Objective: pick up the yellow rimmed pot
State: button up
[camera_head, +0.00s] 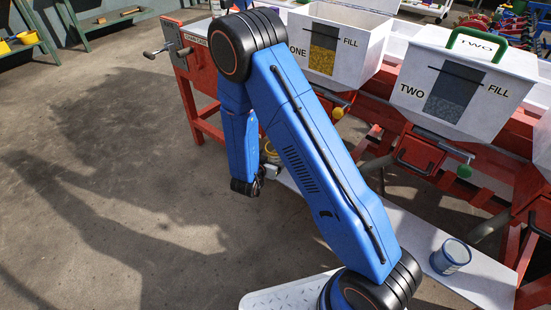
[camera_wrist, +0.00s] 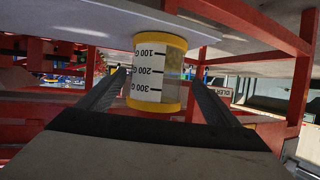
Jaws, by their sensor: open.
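The yellow rimmed pot (camera_wrist: 157,70) has a clear body with a white scale marked 100, 200 and 300. The wrist view shows it upside down, standing on a pale shelf (camera_wrist: 120,14). My gripper (camera_wrist: 160,80) is open, with one dark finger on each side of the pot. I cannot tell whether either finger touches it. In the head view a small part of the pot (camera_head: 272,154) shows beside my blue arm, which hides the rest along with most of my gripper.
A blue-rimmed pot (camera_head: 450,257) stands on the pale shelf at the right. White hoppers marked ONE (camera_head: 335,45) and TWO (camera_head: 465,85) sit above on a red frame (camera_head: 205,85). The floor at left is clear.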

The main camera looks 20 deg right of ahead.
jog(key=shift+d+r+x, duration=0.1)
jog(key=shift+d+x, duration=0.05)
jog(key=shift+x, duration=1.6)
jog(key=shift+d+r+x, duration=0.15)
jog(key=shift+x, duration=1.55)
jog(key=c, duration=1.3)
jog(key=shift+c, duration=0.2)
jog(key=shift+r, duration=0.5)
notch_tip(320, 180, up, 3)
jog(key=shift+f, duration=0.1)
jog(key=s+a, duration=1)
jog(key=s, duration=0.4)
jog(key=shift+s+a, duration=0.25)
jog(key=shift+s, duration=0.1)
